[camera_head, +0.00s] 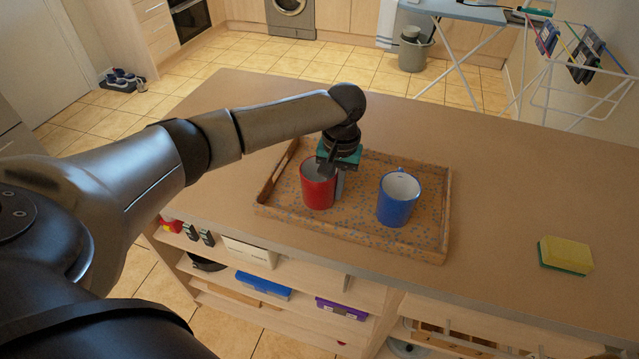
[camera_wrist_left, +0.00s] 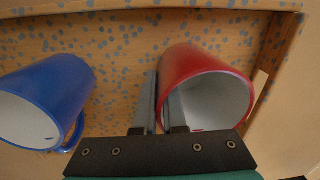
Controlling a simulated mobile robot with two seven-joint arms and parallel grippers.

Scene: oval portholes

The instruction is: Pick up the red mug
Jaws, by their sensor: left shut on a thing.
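The red mug (camera_head: 317,194) stands on the left part of a speckled brown tray (camera_head: 432,252). My left gripper (camera_head: 334,176) reaches down over the mug from above. In the left wrist view its fingers (camera_wrist_left: 160,98) are shut on the wall of the red mug (camera_wrist_left: 185,62), one finger inside the rim and one outside. Whether the mug's base touches the tray cannot be told. A blue mug (camera_head: 396,204) stands to the right on the same tray, apart from the gripper; it also shows in the left wrist view (camera_wrist_left: 62,85). My right gripper is out of view.
The tray has raised sides and lies on a brown countertop (camera_head: 520,200). A yellow and green sponge (camera_head: 565,254) lies at the right. Shelves with boxes are below the counter's front edge.

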